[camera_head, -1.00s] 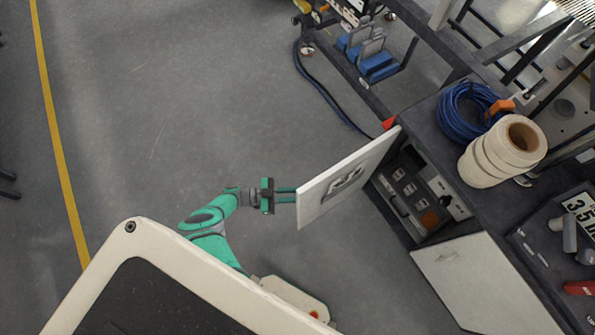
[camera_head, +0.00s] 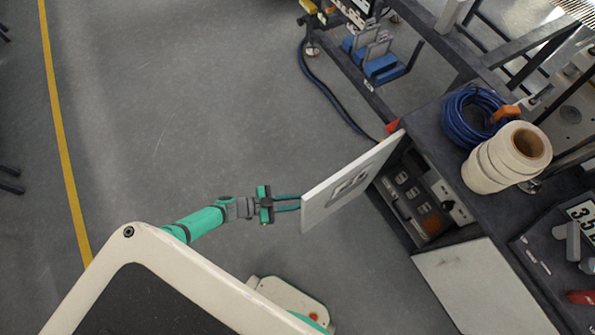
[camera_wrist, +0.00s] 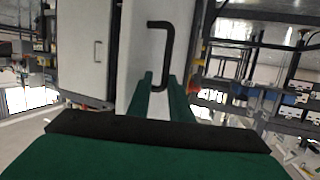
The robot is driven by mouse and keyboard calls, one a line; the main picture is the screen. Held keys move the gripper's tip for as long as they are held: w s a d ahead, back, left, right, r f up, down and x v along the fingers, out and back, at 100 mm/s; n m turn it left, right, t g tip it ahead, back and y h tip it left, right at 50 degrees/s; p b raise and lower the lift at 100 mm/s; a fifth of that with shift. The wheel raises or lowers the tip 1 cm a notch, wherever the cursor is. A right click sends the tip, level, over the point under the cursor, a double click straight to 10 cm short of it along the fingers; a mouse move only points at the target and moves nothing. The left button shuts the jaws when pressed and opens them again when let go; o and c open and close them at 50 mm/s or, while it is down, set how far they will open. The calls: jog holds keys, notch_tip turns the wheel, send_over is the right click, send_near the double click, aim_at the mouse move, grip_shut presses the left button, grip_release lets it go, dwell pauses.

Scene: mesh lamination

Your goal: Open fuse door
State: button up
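The fuse door (camera_head: 345,186) is a white panel standing swung out from the dark cabinet, hinged near its upper right end. The open compartment with fuse modules (camera_head: 420,203) shows behind it. In the wrist view the white door (camera_wrist: 135,50) fills the middle, with a black bar handle (camera_wrist: 168,50) on it. My gripper (camera_head: 299,202) is at the door's free edge. Its two green fingers (camera_wrist: 161,85) are apart, and the handle's lower end shows between them. I cannot tell whether they touch the handle or door.
A second white panel (camera_head: 478,285) closes the cabinet beside the compartment. Blue cable (camera_head: 470,118) and cream rolls (camera_head: 500,160) lie on the bench top. A dark hose (camera_head: 325,90) runs across the floor. The floor (camera_head: 180,110) left of the door is clear.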

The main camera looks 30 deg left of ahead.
jog(key=s+d+r+m+h, duration=0.1)
jog(key=s+d+r+h, duration=0.2)
jog(key=s+r, duration=0.6)
jog(key=shift+s+d+r+m+g+h, duration=0.3)
jog(key=shift+s+d+r+m+h, duration=0.15)
jog(key=shift+d, duration=0.6)
grip_shut()
jog(key=s+d+r+n+t+y, duration=0.5)
jog(key=s+r+n+t+y, duration=0.15)
jog(key=y, duration=0.25)
jog(key=d+r+n+y, duration=0.5)
jog(key=d+r+y, duration=0.1)
jog(key=r, duration=0.5)
jog(key=shift+w+r, duration=0.3)
jog(key=shift+w, duration=0.05)
jog(key=shift+s+y, duration=0.15)
jog(key=shift+y, duration=0.1)
